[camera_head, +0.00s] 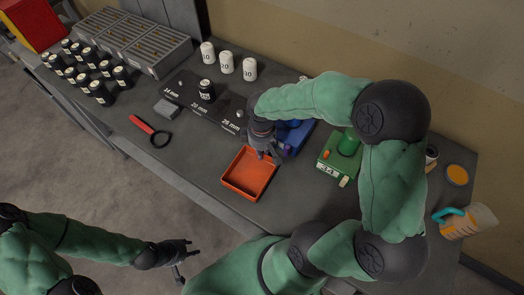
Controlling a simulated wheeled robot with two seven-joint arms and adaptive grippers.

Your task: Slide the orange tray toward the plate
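The orange tray (235,184) is a shallow, empty square tray on the bench. A dark flat plate (222,112) lies up and left of it, with 14 mm, 20 mm and 28 mm labels and a black labelled can (206,90) standing on it. My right gripper (266,154) points down at the tray's upper right edge. Its fingers are small and partly hidden, and I cannot tell whether they touch the tray. My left gripper (186,258) is open and empty, in front of the bench and away from the tray.
A blue bin (297,138) sits right behind my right gripper, partly hidden. A green device (338,158) stands right of it. A magnifier with a red handle (143,125) and a grey block (166,108) lie left. White numbered cans (227,62) stand behind. Bench left of the tray is clear.

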